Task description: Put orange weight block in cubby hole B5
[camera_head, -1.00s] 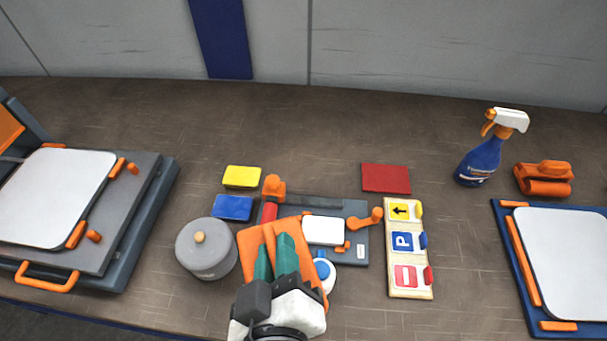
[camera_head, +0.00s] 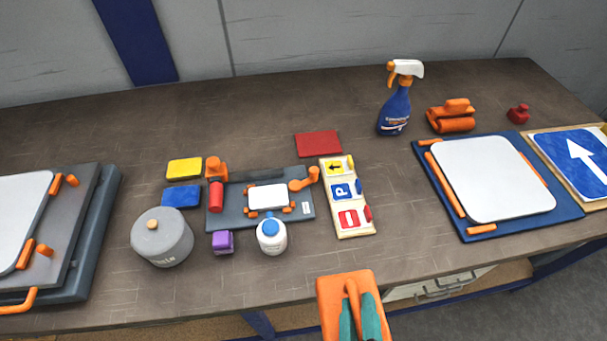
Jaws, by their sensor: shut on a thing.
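My gripper (camera_head: 358,318), with green fingers, is shut on the orange weight block (camera_head: 344,287) at the bottom of the view. It holds the block by a raised orange part between the fingers. The block hangs in front of the table's near edge, clear of the tabletop. The lower part of the fingers and the rest of the gripper are cut off by the frame. No cubby hole marked B5 shows.
The table (camera_head: 290,95) holds a grey pot (camera_head: 162,240), a white bottle (camera_head: 271,237), a grey press (camera_head: 230,212), a sign strip (camera_head: 347,195), a spray bottle (camera_head: 396,105) and a blue-framed white plate (camera_head: 495,180). Below the table is a shelf with a pale drawer or box (camera_head: 440,285).

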